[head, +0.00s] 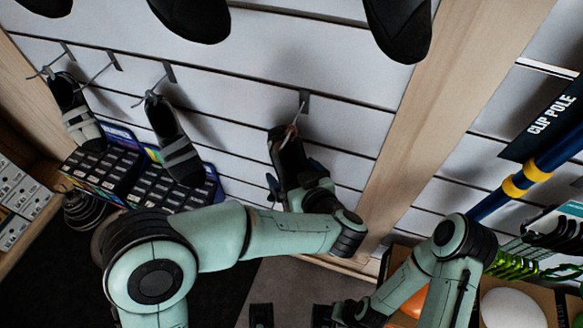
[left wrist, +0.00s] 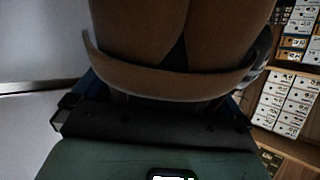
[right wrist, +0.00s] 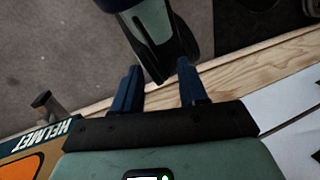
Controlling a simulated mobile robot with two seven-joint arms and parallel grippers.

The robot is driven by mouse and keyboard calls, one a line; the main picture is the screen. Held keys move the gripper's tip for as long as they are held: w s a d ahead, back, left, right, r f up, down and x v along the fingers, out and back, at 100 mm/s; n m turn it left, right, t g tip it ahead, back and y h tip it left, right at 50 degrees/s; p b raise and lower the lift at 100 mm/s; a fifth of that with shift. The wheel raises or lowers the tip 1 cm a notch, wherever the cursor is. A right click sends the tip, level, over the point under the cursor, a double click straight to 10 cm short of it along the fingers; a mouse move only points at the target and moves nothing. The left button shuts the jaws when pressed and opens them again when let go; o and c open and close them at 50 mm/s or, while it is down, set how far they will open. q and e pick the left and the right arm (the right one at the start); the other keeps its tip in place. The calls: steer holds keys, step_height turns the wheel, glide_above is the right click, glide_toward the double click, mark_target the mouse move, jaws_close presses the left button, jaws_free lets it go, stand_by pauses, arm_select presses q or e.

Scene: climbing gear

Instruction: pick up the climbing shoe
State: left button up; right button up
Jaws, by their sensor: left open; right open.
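A dark climbing shoe (head: 288,152) hangs by a loop from a wall hook in the head view. My left gripper (head: 295,178) is at its lower part, with blue fingers spread to either side of it. In the left wrist view the shoe (left wrist: 180,78) fills the space in front of the palm, brown with a pale curved band. It hides most of the fingers, and I cannot tell whether they touch it. My right gripper (right wrist: 158,66) is open, its blue fingers apart, low over the floor and away from the shoe. A green and black part of mine shows beyond it.
Two more shoes hang at the left, one strapped grey (head: 80,112) and another (head: 174,138) beside it. Dark shoes hang along the top. A display rack (head: 196,195) stands below. A wooden post (head: 440,110) and a blue pole (head: 530,176) are to the right.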

arm_select(q)
steer(key=shift+r, duration=0.1)
steer(key=c, duration=1.1)
